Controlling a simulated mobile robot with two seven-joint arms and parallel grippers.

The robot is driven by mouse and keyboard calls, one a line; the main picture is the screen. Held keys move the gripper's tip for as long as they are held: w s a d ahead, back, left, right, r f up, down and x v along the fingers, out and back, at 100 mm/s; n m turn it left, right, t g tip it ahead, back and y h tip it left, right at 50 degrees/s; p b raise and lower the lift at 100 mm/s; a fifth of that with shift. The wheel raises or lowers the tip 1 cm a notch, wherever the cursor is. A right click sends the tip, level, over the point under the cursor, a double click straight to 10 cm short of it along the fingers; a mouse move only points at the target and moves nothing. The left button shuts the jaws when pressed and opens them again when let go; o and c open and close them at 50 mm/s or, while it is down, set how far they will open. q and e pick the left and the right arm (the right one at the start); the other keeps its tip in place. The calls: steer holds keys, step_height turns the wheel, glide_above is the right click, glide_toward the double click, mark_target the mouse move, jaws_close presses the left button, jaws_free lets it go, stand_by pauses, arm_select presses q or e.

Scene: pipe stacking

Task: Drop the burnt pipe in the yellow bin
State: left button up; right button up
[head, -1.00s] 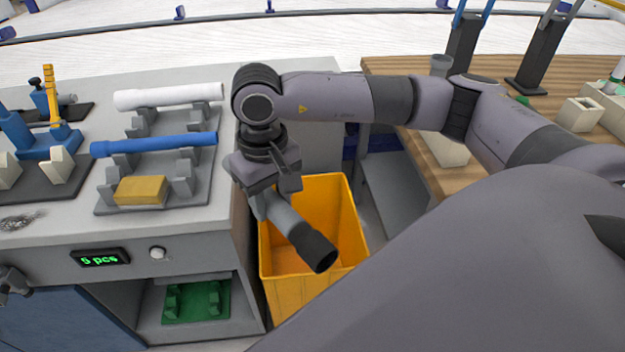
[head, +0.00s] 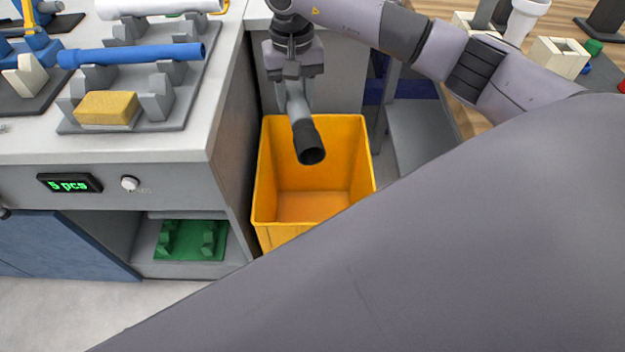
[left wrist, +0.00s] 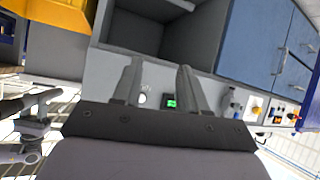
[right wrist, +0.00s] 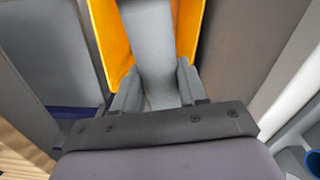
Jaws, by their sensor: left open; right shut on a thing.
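The burnt pipe (head: 302,125) is grey with a blackened end. My right gripper (head: 293,84) is shut on it and holds it over the open yellow bin (head: 262,180), black end pointing down and toward the viewer. In the right wrist view the grey pipe (right wrist: 151,45) runs out between the fingers (right wrist: 155,90), with the yellow bin (right wrist: 112,45) behind it. The bin looks empty inside. My left gripper (left wrist: 155,85) shows only in the left wrist view, open and empty, facing the cabinet front.
A green rack (head: 190,240) sits on the shelf below. A wooden table (head: 560,20) stands at the right.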

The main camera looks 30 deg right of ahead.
steer(key=w+d+f+m+b, duration=0.2)
steer(key=f+b, duration=0.4)
steer(key=f, duration=0.4)
steer(key=shift+w+d+m, duration=0.3)
steer(key=shift+w+d, duration=0.4)
steer(key=shift+d, duration=0.3)
steer(key=d+f+m+b, duration=0.1)
steer(key=d+f+b, duration=0.1)
steer(key=f, duration=0.4)
steer(key=d+f+m+b, duration=0.1)
steer(key=d+f+b, duration=0.2)
steer(key=f+b, duration=0.1)
steer(key=shift+w+f+m, duration=0.3)
steer(key=shift+f+m, duration=0.1)
steer(key=shift+f, duration=0.5)
arm_select(q)
steer(key=w+d+f+t+h+b, duration=0.1)
steer(key=w+d+f+h+b, duration=0.1)
steer(key=d+f+h+b, duration=0.2)
steer(key=shift+w+d+f+b, duration=0.15)
steer(key=shift+d+f+b, duration=0.3)
steer(key=shift+d+f, duration=1)
arm_select(e)
steer(key=shift+f, duration=2.9)
arm_select(q)
steer(key=shift+d+r, duration=0.1)
steer(key=shift+r, duration=0.05)
arm_select(e)
steer(key=o, duration=1.2)
